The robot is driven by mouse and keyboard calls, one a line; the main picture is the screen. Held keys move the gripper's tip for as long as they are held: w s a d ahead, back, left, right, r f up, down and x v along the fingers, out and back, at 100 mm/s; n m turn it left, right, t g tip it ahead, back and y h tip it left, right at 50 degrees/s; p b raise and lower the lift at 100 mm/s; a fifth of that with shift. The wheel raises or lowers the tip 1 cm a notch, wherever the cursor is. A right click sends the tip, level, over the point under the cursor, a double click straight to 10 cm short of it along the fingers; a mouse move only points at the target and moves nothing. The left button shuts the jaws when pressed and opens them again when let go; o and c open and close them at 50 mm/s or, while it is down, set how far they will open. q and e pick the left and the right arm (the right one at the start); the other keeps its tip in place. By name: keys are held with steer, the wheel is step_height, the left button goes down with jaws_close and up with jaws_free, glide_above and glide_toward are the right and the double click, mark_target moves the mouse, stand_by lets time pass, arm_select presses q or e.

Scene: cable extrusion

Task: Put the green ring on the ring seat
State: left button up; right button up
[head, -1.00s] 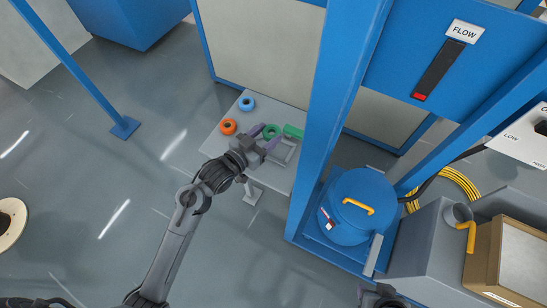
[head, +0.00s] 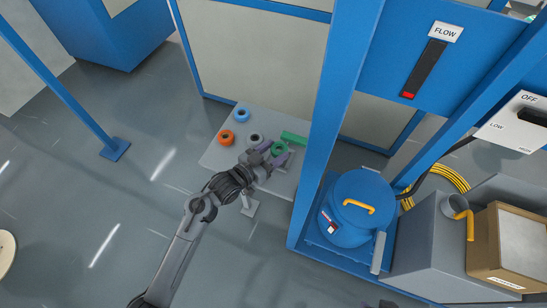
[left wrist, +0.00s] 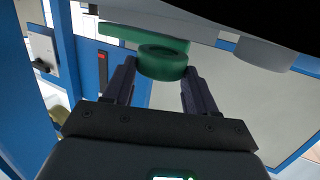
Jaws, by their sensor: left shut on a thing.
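The green ring (head: 278,149) sits between the fingers of my left gripper (head: 278,154), which is shut on it. In the left wrist view the green ring (left wrist: 162,62) is held between the two purple-grey fingertips (left wrist: 160,85). The gripper is over the right part of a light grey table (head: 222,157). Whether the ring touches anything below is hidden. I cannot pick out the ring seat for certain.
An orange ring (head: 227,137), a blue ring (head: 241,115) and a grey ring (head: 254,139) are on the table left of the gripper. A blue post (head: 340,120) rises right of the table, with a blue lidded drum (head: 356,205) beyond it. Open floor lies left.

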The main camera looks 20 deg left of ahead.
mark_target(273, 158)
arm_select(q)
steer(key=shift+s+f+b, duration=0.1)
steer(key=shift+f+b, duration=0.25)
steer(key=shift+f, duration=1.2)
steer(key=shift+f, duration=0.2)
steer(key=o, duration=0.8)
steer(key=shift+c, duration=0.2)
steer(key=shift+r, duration=0.15)
